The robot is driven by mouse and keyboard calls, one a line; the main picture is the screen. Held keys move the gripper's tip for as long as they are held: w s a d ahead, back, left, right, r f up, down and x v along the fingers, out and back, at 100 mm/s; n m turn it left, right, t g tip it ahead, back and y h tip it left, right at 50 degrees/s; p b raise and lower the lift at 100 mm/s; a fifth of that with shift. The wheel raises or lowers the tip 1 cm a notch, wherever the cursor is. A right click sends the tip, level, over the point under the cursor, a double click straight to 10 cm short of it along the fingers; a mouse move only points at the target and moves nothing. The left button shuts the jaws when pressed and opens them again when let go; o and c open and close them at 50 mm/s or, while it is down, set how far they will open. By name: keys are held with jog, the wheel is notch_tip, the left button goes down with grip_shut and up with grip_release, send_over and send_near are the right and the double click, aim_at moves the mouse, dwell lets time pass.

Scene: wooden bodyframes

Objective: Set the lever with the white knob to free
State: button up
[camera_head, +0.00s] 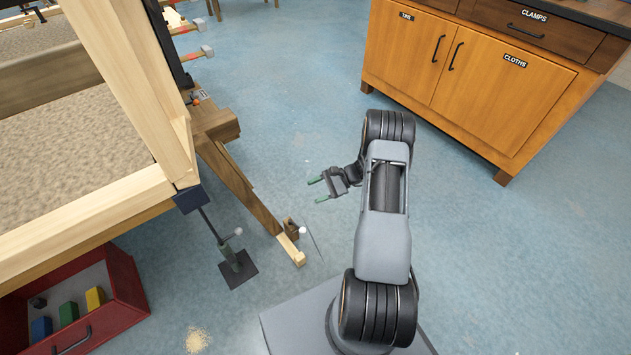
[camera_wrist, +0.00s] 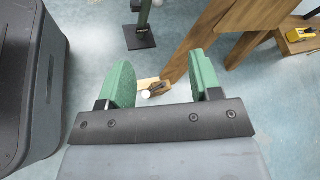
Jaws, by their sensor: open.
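A white knob (camera_head: 303,231) shows beside a small wooden block at the floor end of a slanted wooden leg (camera_head: 240,185). A thin dark line runs down from near it; I cannot tell whether this is the lever's rod. The white knob also shows in the wrist view (camera_wrist: 146,94), between my fingers in the picture and beyond them. The lever's setting and any "free" mark cannot be read. My gripper (camera_head: 318,190) is open and empty, with green fingers, above the floor and apart from the knob. It fills the lower wrist view (camera_wrist: 163,76).
A jack stand (camera_head: 238,266) with a paler grey knob (camera_head: 239,231) stands left of the leg, under the wooden frame (camera_head: 120,70). A red drawer (camera_head: 125,285) with coloured blocks is lower left. Orange cabinets (camera_head: 460,75) stand upper right.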

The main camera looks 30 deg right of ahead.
jog(key=shift+a+r+n+g+h+p, duration=0.15)
jog(key=shift+a+r+n+g+p, duration=0.1)
jog(key=shift+r, duration=0.6)
jog(key=shift+a+r+n+g+h+p, duration=0.15)
jog(key=shift+r+n+p, duration=0.1)
jog(key=shift+r, duration=0.55)
